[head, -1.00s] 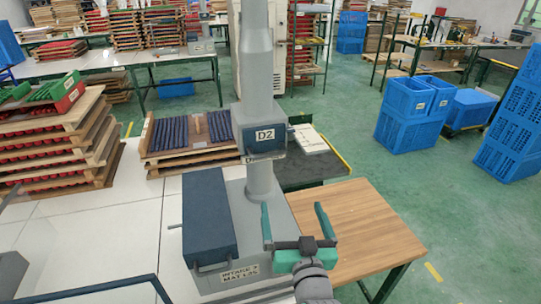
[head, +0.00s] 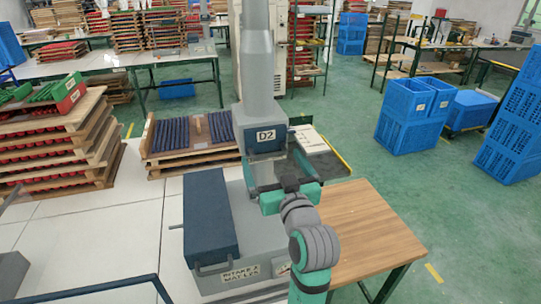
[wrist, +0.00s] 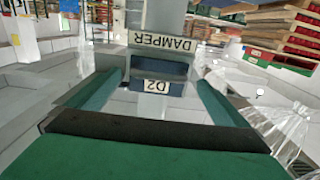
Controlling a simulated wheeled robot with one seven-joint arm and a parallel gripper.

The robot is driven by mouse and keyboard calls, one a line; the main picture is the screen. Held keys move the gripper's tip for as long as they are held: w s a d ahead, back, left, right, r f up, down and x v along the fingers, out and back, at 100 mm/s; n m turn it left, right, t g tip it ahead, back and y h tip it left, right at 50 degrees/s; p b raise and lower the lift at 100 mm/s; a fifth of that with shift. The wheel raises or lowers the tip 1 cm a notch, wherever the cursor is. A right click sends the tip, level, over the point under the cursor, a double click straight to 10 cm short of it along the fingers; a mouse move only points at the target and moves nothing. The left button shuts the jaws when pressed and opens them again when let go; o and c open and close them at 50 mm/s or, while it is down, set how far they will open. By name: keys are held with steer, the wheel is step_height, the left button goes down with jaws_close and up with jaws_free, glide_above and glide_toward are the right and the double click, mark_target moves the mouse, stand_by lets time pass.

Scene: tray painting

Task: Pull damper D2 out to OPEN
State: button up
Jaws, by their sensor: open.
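Damper D2 (head: 266,140) is a dark blue plate with a white D2 label, set in a grey housing on the upright grey duct (head: 256,60). In the wrist view the D2 plate (wrist: 158,68) appears upside down, with the DAMPER label (wrist: 162,41) above it. My gripper (head: 271,158) is open and empty, with its green fingers pointing at the housing just below and in front of D2. In the wrist view the plate shows between the fingertips (wrist: 155,82). I cannot tell whether the fingers touch it. The lower housing label is mostly hidden in the head view.
A grey intake box (head: 220,274) with a dark blue lid (head: 208,220) stands left of my arm. A wooden table (head: 365,225) is at right. Blue crates (head: 410,110) stand farther right on open floor.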

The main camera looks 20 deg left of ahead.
mark_target(271, 157)
steer(key=shift+x, duration=1.65)
